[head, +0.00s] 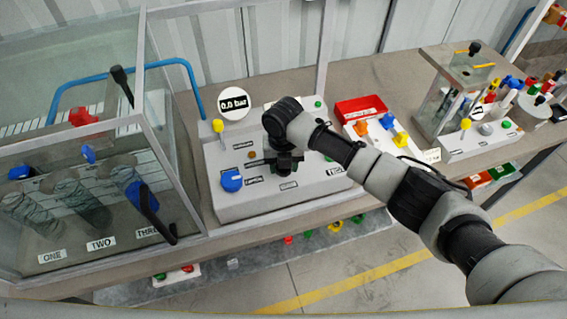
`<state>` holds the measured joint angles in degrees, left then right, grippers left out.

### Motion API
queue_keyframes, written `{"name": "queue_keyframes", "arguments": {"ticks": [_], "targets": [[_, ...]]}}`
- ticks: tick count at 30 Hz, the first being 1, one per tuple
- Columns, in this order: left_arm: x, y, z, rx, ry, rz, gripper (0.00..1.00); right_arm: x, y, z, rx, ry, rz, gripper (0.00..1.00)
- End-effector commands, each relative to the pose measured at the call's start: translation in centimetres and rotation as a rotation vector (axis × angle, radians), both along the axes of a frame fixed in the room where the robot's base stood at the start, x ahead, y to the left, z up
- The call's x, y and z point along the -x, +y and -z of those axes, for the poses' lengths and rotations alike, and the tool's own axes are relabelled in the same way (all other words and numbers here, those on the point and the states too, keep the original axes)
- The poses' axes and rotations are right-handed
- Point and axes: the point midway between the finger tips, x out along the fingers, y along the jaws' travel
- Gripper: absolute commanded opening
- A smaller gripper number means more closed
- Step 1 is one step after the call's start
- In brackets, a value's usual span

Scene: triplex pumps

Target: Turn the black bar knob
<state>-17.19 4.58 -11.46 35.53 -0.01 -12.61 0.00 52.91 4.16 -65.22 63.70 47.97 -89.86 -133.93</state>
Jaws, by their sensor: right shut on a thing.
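My right gripper (284,162) reaches down onto the grey control panel (300,196) from the right and is shut at its top face. The black bar knob is hidden under the dark gripper, so its angle cannot be told. A round white gauge (233,102) reading 0.0 bar stands at the panel's back left. A blue knob (231,181) sits on the panel to the left of my gripper. My left gripper is not in view.
A clear tank (75,150) with cylinders labelled ONE, TWO and THREE stands at left. A yellow-tipped lever (218,126) rises near the gauge. A red box (360,108) and another station (470,140) lie to the right. My right arm crosses the bench front.

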Motion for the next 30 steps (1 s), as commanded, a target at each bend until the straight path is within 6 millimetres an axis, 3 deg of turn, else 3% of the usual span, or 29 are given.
{"name": "queue_keyframes", "arguments": {"ticks": [8, 9, 13, 23, 30], "targets": [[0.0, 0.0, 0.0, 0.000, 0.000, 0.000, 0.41, -0.1, 0.0, -0.2, -0.001, -0.003, 0.000, 0.22], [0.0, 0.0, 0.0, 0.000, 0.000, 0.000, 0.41, -0.1, 0.0, -0.2, -0.001, -0.003, 0.001, 0.50], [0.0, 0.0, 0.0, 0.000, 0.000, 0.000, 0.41, -0.1, 0.0, -0.1, -0.001, -0.002, 0.001, 0.70], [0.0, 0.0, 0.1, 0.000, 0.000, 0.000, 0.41, 0.0, 0.0, -0.3, 0.000, -0.002, 0.001, 0.71], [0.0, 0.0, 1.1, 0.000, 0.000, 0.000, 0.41, -0.2, 0.0, -3.9, -0.003, -0.006, 0.000, 0.71]]}}
